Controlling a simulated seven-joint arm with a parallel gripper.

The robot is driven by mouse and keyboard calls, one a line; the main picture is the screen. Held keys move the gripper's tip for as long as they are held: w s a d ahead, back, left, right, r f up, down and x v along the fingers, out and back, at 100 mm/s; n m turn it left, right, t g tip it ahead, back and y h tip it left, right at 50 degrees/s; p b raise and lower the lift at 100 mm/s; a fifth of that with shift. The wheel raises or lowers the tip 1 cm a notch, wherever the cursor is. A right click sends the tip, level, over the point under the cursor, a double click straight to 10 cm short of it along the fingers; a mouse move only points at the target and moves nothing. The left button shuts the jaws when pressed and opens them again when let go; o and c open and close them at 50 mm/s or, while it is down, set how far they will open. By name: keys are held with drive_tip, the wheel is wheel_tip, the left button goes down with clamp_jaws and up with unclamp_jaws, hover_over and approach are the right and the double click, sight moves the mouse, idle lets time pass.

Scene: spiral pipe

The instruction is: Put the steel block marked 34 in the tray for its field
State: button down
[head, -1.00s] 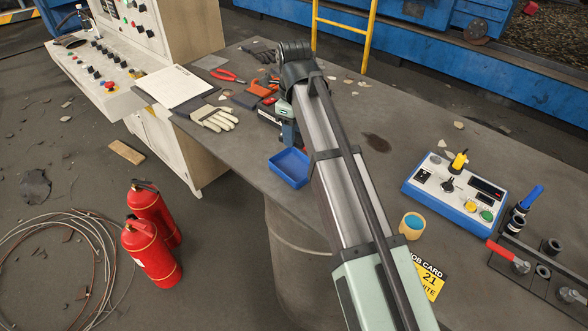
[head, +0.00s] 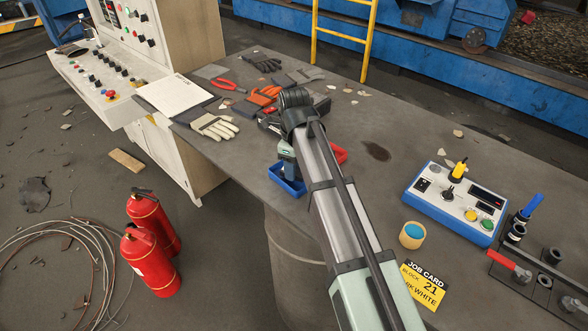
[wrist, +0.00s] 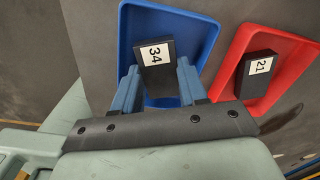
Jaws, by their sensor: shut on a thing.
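The dark steel block marked 34 (wrist: 155,58) is between the two blue fingers of my gripper (wrist: 158,68), which is shut on it. In the wrist view the block shows over the inside of the blue tray (wrist: 205,25); I cannot tell whether it touches the floor. In the head view my gripper (head: 286,160) is at the blue tray (head: 291,190), and my arm hides the block. A second dark block marked 21 (wrist: 257,75) lies in the red tray (wrist: 293,52) to the right. The red tray (head: 340,154) is mostly behind my arm in the head view.
A blue control box (head: 456,203) stands further right. Gloves (head: 214,127) and red pliers (head: 228,85) lie at the back left.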

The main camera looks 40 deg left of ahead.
drive_tip(key=shift+f, duration=0.65)
drive_tip(key=shift+f, duration=0.1)
drive_tip(key=c, duration=0.9)
unclamp_jaws()
wheel_tip(320, 180, up, 12)
drive_tip(key=shift+r, duration=0.15)
drive_tip(key=shift+w, duration=0.1)
